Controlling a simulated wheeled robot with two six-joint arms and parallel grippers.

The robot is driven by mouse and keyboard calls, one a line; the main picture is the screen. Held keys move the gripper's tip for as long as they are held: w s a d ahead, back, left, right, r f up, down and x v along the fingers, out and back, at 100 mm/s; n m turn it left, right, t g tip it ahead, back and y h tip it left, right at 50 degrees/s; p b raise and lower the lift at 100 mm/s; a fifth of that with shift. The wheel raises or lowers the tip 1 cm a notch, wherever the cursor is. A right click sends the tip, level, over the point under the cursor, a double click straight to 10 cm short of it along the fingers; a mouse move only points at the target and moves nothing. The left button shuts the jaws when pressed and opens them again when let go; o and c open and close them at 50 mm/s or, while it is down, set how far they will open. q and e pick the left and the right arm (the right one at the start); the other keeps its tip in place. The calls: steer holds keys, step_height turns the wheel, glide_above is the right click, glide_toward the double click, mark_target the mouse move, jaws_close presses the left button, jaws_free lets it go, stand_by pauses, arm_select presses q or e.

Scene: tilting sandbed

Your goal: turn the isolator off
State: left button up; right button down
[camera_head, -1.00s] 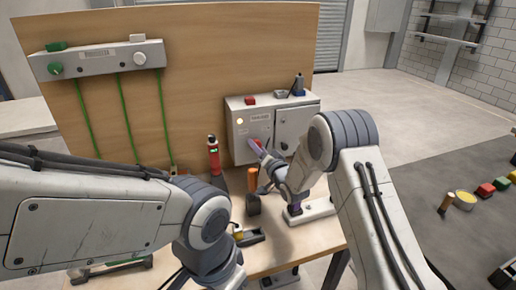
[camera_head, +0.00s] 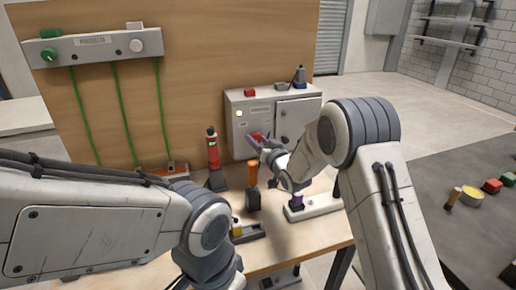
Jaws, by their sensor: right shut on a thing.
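The isolator is a grey box (camera_head: 237,103) on the bench against the wooden board. Its left front has a pale round lamp (camera_head: 239,113) and a red handle (camera_head: 257,136). My right gripper (camera_head: 256,138) reaches the box front and is shut on the red handle. My wrist and fingers partly cover the handle, so its exact angle is hard to tell. My left arm comes in from the left, but its gripper is out of view.
A red bottle-like object (camera_head: 212,150) and an orange-handled tool (camera_head: 252,175) stand left of my right wrist. A grey panel with knobs (camera_head: 92,48) and green cables is on the board.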

steer(key=shift+a+r+n+h+b, duration=0.1)
steer(key=shift+n+h+b, duration=0.25)
steer(key=shift+n+b, duration=1.7)
steer(key=shift+a+n+h+b, duration=0.1)
steer(key=shift+n+h+b, duration=0.25)
steer(key=shift+n+b, duration=1.7)
steer(key=shift+c, duration=1.6)
jaws_free()
steer(key=shift+s, duration=0.1)
steer(key=b+v, duration=0.1)
steer(key=v, duration=0.9)
steer(key=shift+s+r+b, duration=0.15)
steer(key=shift+s+b, duration=0.05)
steer(key=shift+b, duration=0.2)
steer(key=shift+d, duration=0.1)
